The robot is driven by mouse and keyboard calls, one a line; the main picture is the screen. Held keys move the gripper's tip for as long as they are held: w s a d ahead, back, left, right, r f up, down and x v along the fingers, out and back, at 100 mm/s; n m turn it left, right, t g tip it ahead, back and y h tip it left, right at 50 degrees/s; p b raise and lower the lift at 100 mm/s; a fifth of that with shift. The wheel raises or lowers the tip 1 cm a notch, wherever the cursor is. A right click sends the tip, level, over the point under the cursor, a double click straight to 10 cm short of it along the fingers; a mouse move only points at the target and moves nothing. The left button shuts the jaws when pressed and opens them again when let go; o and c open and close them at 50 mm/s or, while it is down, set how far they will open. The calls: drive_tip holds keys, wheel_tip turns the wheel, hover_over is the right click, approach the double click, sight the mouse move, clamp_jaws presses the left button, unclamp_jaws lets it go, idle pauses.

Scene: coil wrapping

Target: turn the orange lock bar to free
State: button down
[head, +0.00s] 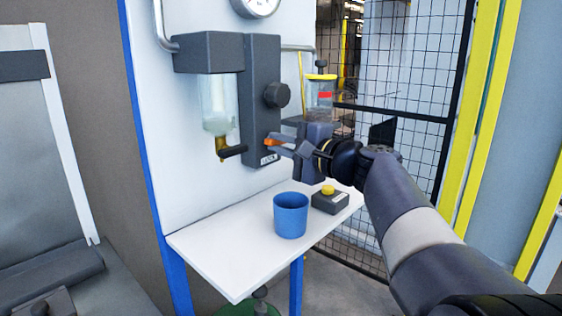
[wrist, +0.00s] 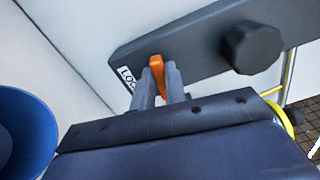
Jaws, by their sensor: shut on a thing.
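The orange lock bar (wrist: 156,64) sits on the dark grey panel (wrist: 205,42), beside a white label of which "LOC" can be read in the wrist view. In the head view the orange bar (head: 272,141) shows low on the panel, just above the label (head: 268,159). My gripper (wrist: 160,78) is shut on the bar, with one grey finger on each side of it. In the head view my gripper (head: 278,146) reaches the panel from the right. The fingers hide part of the bar, and I cannot tell its exact lock position.
A black knob (head: 277,95) stands out above the bar. A clear bowl (head: 219,105) with a black-handled drain (head: 233,152) hangs to the left. Below, a white shelf (head: 235,262) carries a blue cup (head: 290,216) and a box with a yellow button (head: 329,200).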

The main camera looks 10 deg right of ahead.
drive_tip(key=shift+f+n+b, duration=0.15)
drive_tip(key=shift+n+b, duration=0.65)
drive_tip(key=shift+b, duration=0.05)
drive_tip(key=c, duration=1.4)
unclamp_jaws()
drive_tip(key=shift+c, duration=0.2)
drive_tip(key=v, duration=1)
drive_tip(key=shift+s+d, duration=0.25)
drive_tip(key=shift+s, duration=0.1)
drive_tip(key=shift+w, duration=0.1)
